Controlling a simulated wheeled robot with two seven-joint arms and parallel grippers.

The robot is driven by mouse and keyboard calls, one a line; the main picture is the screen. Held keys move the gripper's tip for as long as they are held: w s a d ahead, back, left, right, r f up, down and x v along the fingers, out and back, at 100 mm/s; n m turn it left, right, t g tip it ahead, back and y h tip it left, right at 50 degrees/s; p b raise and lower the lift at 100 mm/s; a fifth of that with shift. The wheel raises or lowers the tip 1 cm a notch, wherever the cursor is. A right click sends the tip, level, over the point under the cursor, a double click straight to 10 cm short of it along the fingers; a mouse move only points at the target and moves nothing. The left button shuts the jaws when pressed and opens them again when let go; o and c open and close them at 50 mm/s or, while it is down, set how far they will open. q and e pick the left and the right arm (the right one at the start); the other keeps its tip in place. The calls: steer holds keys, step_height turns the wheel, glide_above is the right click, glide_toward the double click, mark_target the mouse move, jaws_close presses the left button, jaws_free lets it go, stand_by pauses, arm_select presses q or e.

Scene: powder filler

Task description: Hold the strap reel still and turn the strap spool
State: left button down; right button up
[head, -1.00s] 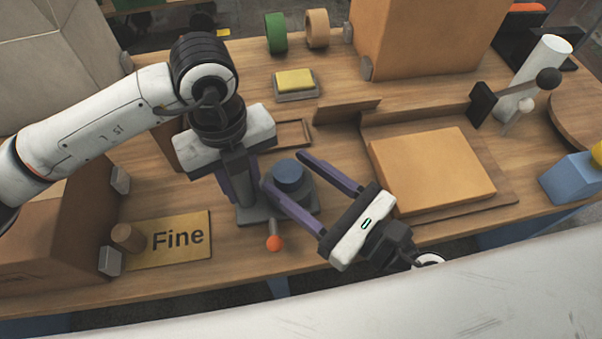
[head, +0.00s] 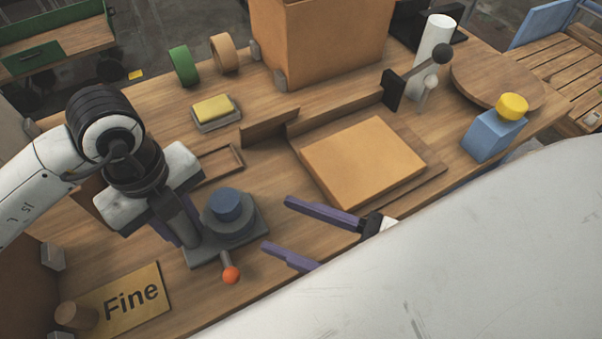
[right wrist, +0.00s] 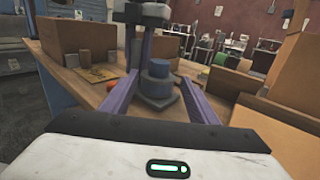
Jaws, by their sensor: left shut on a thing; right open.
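The strap reel (head: 197,254) is a grey base with a grey upright on its left side and an orange-balled lever (head: 231,274) at its front. The blue strap spool (head: 226,203) sits on a round grey disc on it. It also shows in the right wrist view (right wrist: 158,68), ahead between my right fingers. My left gripper (head: 172,228) is shut on the reel's upright, which partly hides its fingers. My right gripper (head: 277,223) is open and empty to the right of the reel, its purple fingertips apart from the spool.
A "Fine" plate (head: 130,300) with a wooden knob lies left of the reel. An orange-brown box (head: 362,163) lies flat to the right. A yellow block (head: 213,108) on a grey tray and green and tan rolls stand behind. Bare tabletop lies between reel and box.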

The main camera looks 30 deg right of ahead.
steer(key=shift+v, duration=1.05)
steer(key=shift+w+a, duration=0.1)
steer(key=w+a+r+n+g+y, duration=0.2)
steer(key=w+r+n+g+y, duration=0.15)
steer(key=n+g+y, duration=0.2)
steer(key=n+g+h, duration=0.2)
steer(key=g+h, duration=0.2)
steer(key=g, duration=0.1)
glide_toward(230, 198)
steer(key=x, duration=1.1)
